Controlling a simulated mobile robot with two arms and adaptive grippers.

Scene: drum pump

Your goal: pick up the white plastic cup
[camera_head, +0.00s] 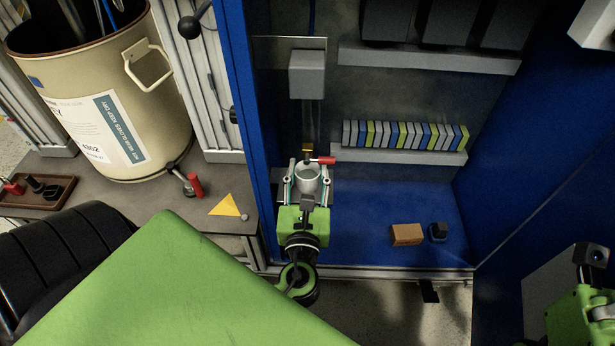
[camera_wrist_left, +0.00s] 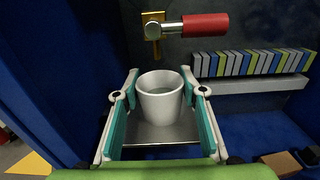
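The white plastic cup (camera_head: 307,181) stands upright on a small metal platform (camera_wrist_left: 160,133) inside the blue cabinet. In the left wrist view the cup (camera_wrist_left: 160,98) is between the two fingers of my left gripper (camera_wrist_left: 160,115). The fingers, with teal pads, are open on either side of it. A narrow gap shows between each pad and the cup. The cup's interior looks grey-white; I cannot tell if it holds liquid. Part of my right arm shows at the right edge of the head view, but its fingers are not visible.
A brass tap with a red handle (camera_wrist_left: 205,25) is just behind and above the cup. A shelf (camera_head: 400,155) holds a row of coloured blocks. A brown box (camera_head: 407,234) and a dark object (camera_head: 438,231) lie right. A drum (camera_head: 110,105) stands left.

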